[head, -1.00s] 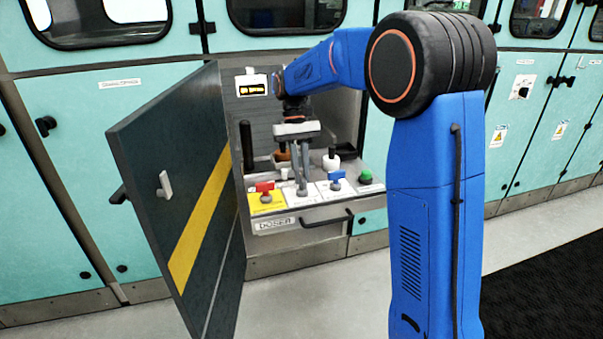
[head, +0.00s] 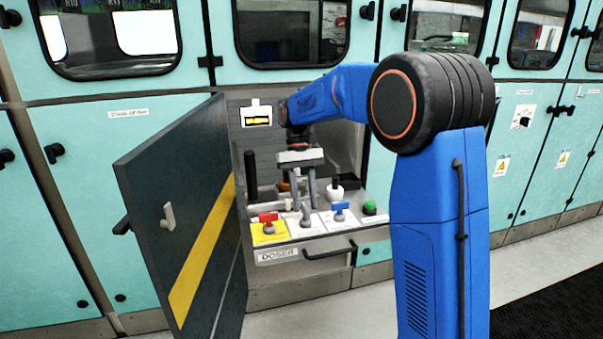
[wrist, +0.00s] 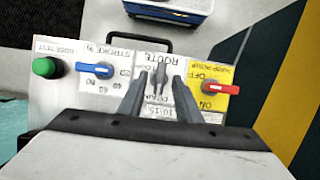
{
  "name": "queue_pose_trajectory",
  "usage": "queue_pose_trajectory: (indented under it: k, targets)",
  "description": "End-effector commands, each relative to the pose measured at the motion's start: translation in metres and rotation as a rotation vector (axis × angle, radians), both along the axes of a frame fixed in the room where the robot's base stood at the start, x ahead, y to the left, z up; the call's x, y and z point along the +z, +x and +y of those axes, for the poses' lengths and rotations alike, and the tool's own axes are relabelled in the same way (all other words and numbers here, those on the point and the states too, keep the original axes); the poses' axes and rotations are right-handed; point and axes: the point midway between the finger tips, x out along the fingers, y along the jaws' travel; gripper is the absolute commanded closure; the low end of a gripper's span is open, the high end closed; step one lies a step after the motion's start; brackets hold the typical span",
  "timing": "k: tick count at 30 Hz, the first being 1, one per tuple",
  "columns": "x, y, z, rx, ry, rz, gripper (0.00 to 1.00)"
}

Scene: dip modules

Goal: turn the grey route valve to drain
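The grey route valve (head: 305,214) sits on the white middle plate of the dosing panel, between the red and blue valves. The lower plate lettering is partly hidden by the fingers.
The red-handled valve (head: 268,219) is on a yellow plate; the blue-handled valve (head: 340,209) and green button (head: 370,207) are to the right. A white-based black lever (head: 335,189) stands behind. The open dark door (head: 180,220) flanks the left; a drawer handle (head: 330,251) is below.

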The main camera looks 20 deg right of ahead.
Motion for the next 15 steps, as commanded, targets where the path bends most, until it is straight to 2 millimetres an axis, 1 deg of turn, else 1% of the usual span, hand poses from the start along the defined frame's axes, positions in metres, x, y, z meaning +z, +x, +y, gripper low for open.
queue_pose_trajectory:
  k: [5, 15]
  targets:
    - [0.028, 0.013, 0.000, 0.000, 0.000, -0.004, 0.69]
    - [0.091, 0.039, 0.000, 0.000, 0.000, -0.002, 0.69]
